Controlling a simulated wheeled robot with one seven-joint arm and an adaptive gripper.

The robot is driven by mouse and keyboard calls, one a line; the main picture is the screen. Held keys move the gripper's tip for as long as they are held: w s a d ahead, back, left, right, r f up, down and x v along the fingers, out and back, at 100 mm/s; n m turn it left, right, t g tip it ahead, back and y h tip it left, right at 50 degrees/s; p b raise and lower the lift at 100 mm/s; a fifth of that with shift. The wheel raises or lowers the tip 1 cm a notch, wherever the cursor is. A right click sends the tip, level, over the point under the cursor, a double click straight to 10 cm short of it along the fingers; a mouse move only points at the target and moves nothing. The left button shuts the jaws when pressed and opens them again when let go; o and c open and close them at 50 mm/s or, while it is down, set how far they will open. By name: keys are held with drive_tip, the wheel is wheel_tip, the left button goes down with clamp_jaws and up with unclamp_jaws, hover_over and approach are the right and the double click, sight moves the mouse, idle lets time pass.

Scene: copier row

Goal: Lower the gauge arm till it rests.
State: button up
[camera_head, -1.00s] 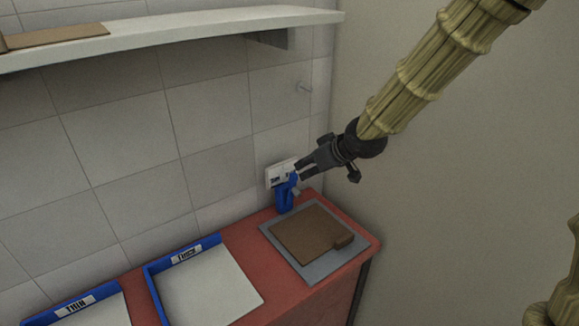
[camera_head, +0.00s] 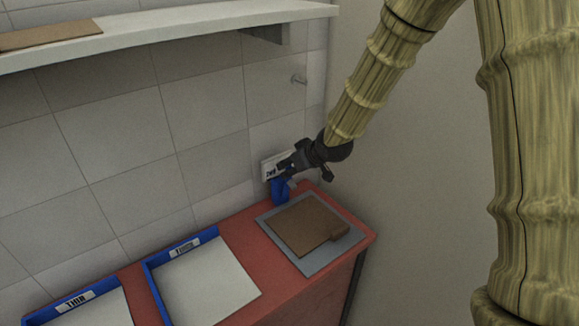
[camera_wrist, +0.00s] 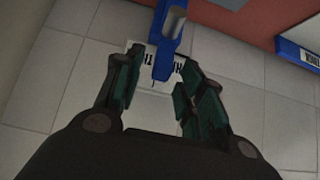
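The blue gauge arm (camera_head: 280,190) stands at the back corner of the red cabinet top, against the tiled wall, in front of a white label plate (camera_head: 269,168). Its lower part shows in the head view; my gripper covers the upper part. In the wrist view the blue arm (camera_wrist: 167,40) reaches down between my fingers. My gripper (camera_wrist: 162,68) is open, with a finger on each side of the blue end; I cannot tell whether either touches. In the head view my gripper (camera_head: 283,171) is at the gauge's top. A brown sheet (camera_head: 300,224) lies on a grey plate (camera_head: 318,264) in front.
Two blue-edged trays with pale sheets, one labelled THIN (camera_head: 75,301) and another (camera_head: 205,285), sit to the left on the red top (camera_head: 290,285). A white shelf (camera_head: 180,30) runs above. A plain wall (camera_head: 420,200) stands close on the right.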

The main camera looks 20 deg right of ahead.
drive_tip(key=shift+x, duration=0.8)
drive_tip(key=c, duration=0.8)
